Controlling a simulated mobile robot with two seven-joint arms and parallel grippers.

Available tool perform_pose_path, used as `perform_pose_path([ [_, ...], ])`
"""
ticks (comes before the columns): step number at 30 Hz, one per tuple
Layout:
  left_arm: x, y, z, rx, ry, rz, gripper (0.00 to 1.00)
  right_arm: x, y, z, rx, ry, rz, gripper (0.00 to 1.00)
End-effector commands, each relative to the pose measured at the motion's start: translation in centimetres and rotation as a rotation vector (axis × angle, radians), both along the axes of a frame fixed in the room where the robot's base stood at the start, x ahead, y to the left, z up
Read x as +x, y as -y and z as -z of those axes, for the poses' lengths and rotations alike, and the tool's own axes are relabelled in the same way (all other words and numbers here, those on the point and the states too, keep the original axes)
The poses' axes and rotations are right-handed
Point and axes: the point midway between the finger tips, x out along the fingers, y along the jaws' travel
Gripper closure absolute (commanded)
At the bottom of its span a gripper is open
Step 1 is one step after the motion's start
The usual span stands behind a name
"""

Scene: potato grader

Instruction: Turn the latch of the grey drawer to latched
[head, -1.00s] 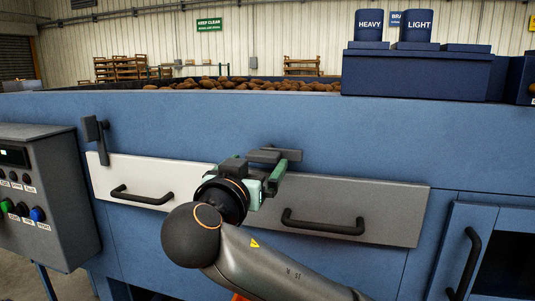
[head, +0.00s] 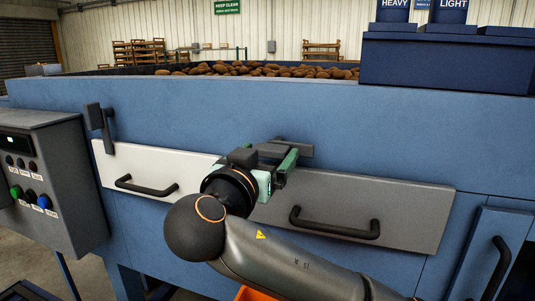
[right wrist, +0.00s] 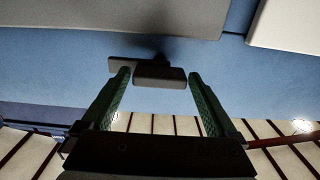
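The grey drawer (head: 405,213) is closed, set in the blue machine front, with a black bar handle (head: 335,224). Its dark latch (head: 304,149) sits just above the drawer's top edge, its bar lying about level. My right gripper (head: 285,163) is at this latch and partly hides it in the head view. The right gripper (right wrist: 160,82) is open. My left gripper is not in view.
A white drawer (head: 145,170) is left of the grey one, with an upright latch (head: 100,122) above it. A control box (head: 45,190) stands at far left. Potatoes (head: 260,69) lie on top. A blue door with a handle (head: 497,268) is at lower right.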

Motion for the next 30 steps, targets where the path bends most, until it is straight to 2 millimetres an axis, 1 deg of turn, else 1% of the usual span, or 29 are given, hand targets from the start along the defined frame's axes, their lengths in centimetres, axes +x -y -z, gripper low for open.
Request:
perform_pose_path([
  [1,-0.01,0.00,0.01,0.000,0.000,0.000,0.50,0.00,-0.01,-0.01,0.000,0.000,0.000,0.14],
  [2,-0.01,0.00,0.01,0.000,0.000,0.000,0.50,0.00,-0.01,-0.01,0.000,0.000,0.000,0.17],
  [24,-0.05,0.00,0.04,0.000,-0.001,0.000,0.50,0.03,0.01,-0.01,0.000,0.000,0.000,1.00],
  [30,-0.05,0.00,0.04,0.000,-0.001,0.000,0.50,0.03,0.02,-0.02,0.000,0.000,0.000,1.00],
])
